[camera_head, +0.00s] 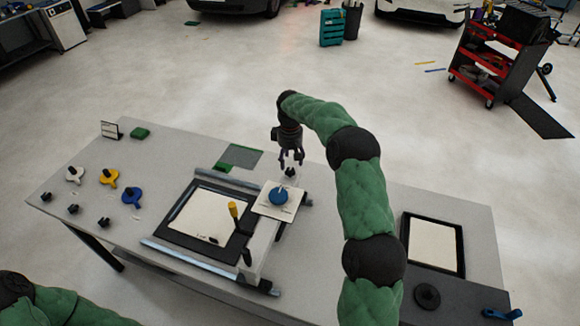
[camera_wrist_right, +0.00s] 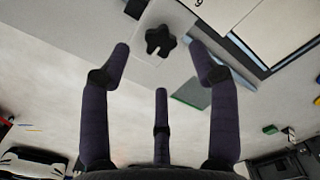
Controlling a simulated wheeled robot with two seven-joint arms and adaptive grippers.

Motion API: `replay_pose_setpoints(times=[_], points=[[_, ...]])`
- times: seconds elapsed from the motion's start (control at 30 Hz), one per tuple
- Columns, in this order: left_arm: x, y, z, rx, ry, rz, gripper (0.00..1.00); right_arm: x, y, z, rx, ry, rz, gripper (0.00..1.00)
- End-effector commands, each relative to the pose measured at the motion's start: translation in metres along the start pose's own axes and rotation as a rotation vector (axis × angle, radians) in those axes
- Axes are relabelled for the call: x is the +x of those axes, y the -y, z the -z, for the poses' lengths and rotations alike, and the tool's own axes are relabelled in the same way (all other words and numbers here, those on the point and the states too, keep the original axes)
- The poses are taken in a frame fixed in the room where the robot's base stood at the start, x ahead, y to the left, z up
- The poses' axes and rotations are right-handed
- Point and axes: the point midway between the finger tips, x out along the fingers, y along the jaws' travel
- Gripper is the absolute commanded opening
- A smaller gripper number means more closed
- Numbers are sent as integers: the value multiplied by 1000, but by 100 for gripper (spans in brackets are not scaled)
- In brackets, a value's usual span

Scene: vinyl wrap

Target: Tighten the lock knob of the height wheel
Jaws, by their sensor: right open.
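The height wheel (camera_head: 279,195) is a blue round knob on a pale square plate, on the carriage of a machine on the grey table. A small black lobed knob, likely the lock knob (camera_head: 290,172), is just behind it. In the right wrist view the lock knob (camera_wrist_right: 160,40) is star-shaped and lies between the fingertips, farther off along the view. My right gripper (camera_head: 291,160) is above this knob, pointing down, its fingers spread and empty. It shows no clear contact with the knob. My left arm shows at the bottom left; its gripper is out of view.
A yellow-handled lever (camera_head: 234,211) stands on the machine, left of the wheel. White, yellow and blue knobbed pieces (camera_head: 131,196) lie on the left of the table (camera_head: 165,150). A black-framed panel (camera_head: 433,244) lies on the right. A red tool cart (camera_head: 480,68) stands far behind.

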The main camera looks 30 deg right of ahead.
Motion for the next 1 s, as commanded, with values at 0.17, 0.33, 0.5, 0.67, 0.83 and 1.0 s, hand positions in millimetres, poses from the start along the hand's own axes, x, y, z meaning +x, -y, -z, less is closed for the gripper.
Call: replay_pose_setpoints(times=[0.17,0.33,0.5,0.67,0.83,1.0], points=[[0,0,0,0,0,0,40,-36,0,1,0,-3,-1,61],[0,0,0,0,0,0,40,-59,0,0,0,0,0,61],[0,0,0,0,0,0,40,-69,0,0,-1,1,0,61],[0,0,0,0,0,0,40,-70,1,0,-1,1,1,61],[0,0,0,0,0,0,40,-70,0,0,-1,1,1,61],[0,0,0,0,0,0,40,-70,0,0,-1,1,1,61]])
